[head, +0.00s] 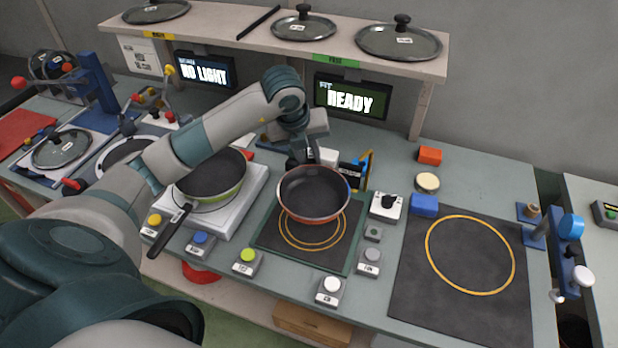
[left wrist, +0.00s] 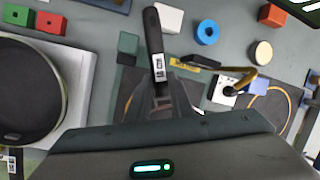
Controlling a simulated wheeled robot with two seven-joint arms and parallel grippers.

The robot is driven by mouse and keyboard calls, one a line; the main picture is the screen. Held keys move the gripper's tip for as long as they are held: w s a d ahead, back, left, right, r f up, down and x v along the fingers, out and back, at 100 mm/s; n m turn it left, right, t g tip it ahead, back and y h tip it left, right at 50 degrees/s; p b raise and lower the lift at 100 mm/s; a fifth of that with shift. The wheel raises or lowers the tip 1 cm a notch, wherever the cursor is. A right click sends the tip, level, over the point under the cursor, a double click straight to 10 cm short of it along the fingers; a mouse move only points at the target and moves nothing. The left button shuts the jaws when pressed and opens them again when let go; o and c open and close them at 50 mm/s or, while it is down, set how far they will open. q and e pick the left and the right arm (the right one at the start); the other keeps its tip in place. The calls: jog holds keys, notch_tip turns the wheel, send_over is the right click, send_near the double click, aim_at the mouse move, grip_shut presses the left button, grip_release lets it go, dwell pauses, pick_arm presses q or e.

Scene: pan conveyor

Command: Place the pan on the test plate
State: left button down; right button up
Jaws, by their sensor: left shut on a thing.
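An orange-brown pan with a dark inside (head: 314,186) hangs over the back part of a dark square plate with two orange rings (head: 270,238), which I take as the test plate. The front of the rings shows below the pan. The pan looks raised and about level; its exact height is unclear. My left gripper (head: 306,158) is shut on its handle, behind the pan. In the left wrist view the black labelled handle (left wrist: 153,35) sticks out past the gripper (left wrist: 172,92), and the pan body is hidden. My right gripper is in neither view.
A green-rimmed pan (head: 212,175) sits on a white stand (head: 250,192) to the left. Buttons line the front edge. A dark mat with a yellow ring (head: 410,295) lies empty at right. Orange (head: 430,155) and blue (head: 424,205) blocks stand nearby. A shelf with lids (head: 345,62) spans the back.

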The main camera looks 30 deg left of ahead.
aim_at(307, 164)
pick_arm(q)
notch_tip(307, 164, down, 4)
jog(key=shift+s+f+p, duration=0.1)
jog(key=shift+f+p, duration=0.05)
jog(key=shift+p, duration=0.45)
jog(key=shift+f, duration=0.6)
notch_tip(307, 164, down, 2)
jog(key=shift+f+p, duration=0.2)
jog(key=shift+p, duration=0.4)
jog(key=shift+f, duration=0.6)
jog(key=c, duration=1.6)
grip_release()
jog(key=shift+o, duration=0.2)
